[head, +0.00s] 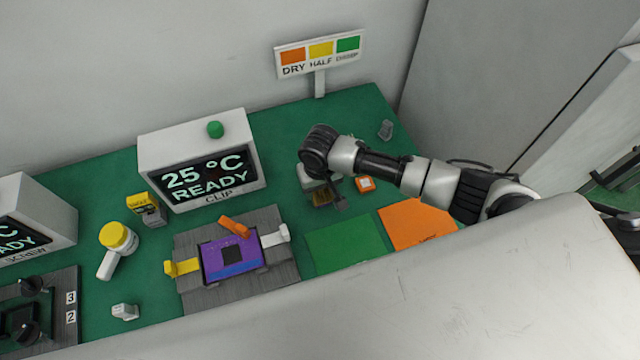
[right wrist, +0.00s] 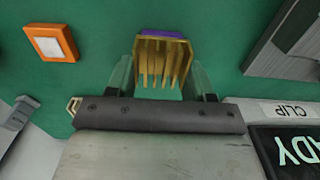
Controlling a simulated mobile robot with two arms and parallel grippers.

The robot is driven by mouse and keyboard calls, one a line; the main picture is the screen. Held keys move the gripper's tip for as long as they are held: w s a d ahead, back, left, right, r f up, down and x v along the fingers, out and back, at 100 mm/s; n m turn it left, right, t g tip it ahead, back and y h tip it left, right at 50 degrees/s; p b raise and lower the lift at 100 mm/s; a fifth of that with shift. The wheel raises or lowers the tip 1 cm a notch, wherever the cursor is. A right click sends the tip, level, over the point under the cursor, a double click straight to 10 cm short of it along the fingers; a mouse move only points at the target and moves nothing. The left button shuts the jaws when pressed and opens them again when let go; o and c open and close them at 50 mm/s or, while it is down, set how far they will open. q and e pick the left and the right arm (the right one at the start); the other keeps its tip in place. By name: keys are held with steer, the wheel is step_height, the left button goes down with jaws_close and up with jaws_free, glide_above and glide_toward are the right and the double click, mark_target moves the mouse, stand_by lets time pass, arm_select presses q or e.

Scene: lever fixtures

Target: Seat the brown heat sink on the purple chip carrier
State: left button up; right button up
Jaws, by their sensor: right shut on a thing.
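The brown heat sink (right wrist: 163,62) is finned and has a thin purple strip along its far edge in the right wrist view. My right gripper (head: 324,196) is shut on it, with a pale finger on each side. In the head view the heat sink (head: 321,199) is partly hidden by the gripper, above the green table and right of the fixture. The purple chip carrier (head: 217,266) lies on the grey slatted fixture, with a dark square chip in its middle. It is apart from the heat sink. My left gripper is not in view.
The fixture has a yellow lever (head: 181,267), a white lever (head: 274,237) and an orange lever (head: 235,226) around the carrier. A white "CLIP" display box (head: 165,150) stands behind. Green (head: 345,243) and orange (head: 412,224) mats lie right; an orange-and-white block (head: 365,184) sits near the gripper.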

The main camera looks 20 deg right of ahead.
steer(key=o, duration=1.3)
steer(key=shift+o, duration=0.2)
steer(key=shift+r, duration=0.1)
step_height(320, 180, up, 7)
steer(key=p, duration=0.8)
steer(key=shift+s, duration=0.1)
